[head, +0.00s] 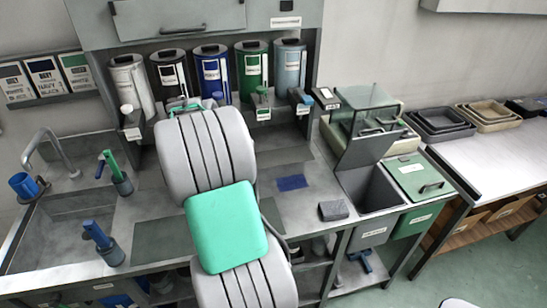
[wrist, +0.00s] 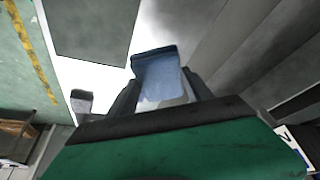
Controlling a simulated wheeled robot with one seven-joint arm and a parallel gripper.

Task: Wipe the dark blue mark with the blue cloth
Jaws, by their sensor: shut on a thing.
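The dark blue mark (head: 292,182) is a flat rectangle on the grey counter, right of my arm in the head view. I cannot make it out in the wrist view. My gripper (wrist: 160,82) is shut on a blue, folded-looking piece, the blue cloth (wrist: 158,65), with a dark finger on each side of it. The cloth's lower part looks paler. In the head view my arm hides the gripper and the cloth. Whether the cloth touches the counter cannot be told.
A grey block (head: 333,210) lies near the counter's front edge, right of the mark. A sunken bin (head: 368,188) and a green lid (head: 418,176) are further right. Several canisters (head: 252,70) line the back. A blue-handled tool in a holder (head: 103,243) stands at left.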

